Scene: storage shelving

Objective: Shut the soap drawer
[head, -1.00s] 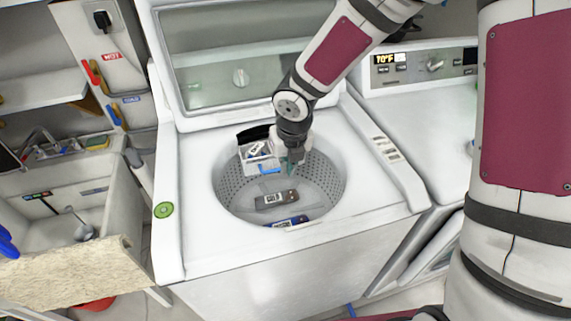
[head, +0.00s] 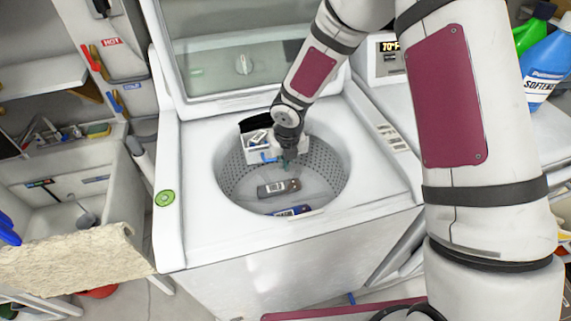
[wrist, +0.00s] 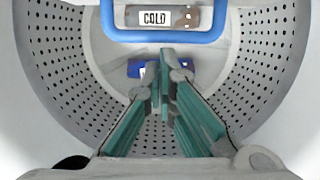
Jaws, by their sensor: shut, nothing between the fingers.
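The soap drawer (head: 257,150) is a small white box with a blue handle, pulled out over the back left of the round washer tub. Small items lie in it. The blue handle (wrist: 164,37) crosses the top of the wrist view. My gripper (head: 286,166) is just right of the drawer in the head view, above the tub. In the wrist view its teal fingers (wrist: 165,62) are together and empty, with their tips below the handle in the picture. I cannot tell whether they touch the drawer.
A grey tool with a white label (head: 279,188) and a blue item (head: 289,210) lie in the washer tub (head: 325,180). The glass lid (head: 235,60) stands open behind. A sink (head: 70,195) is at the left and another white machine (head: 385,105) at the right.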

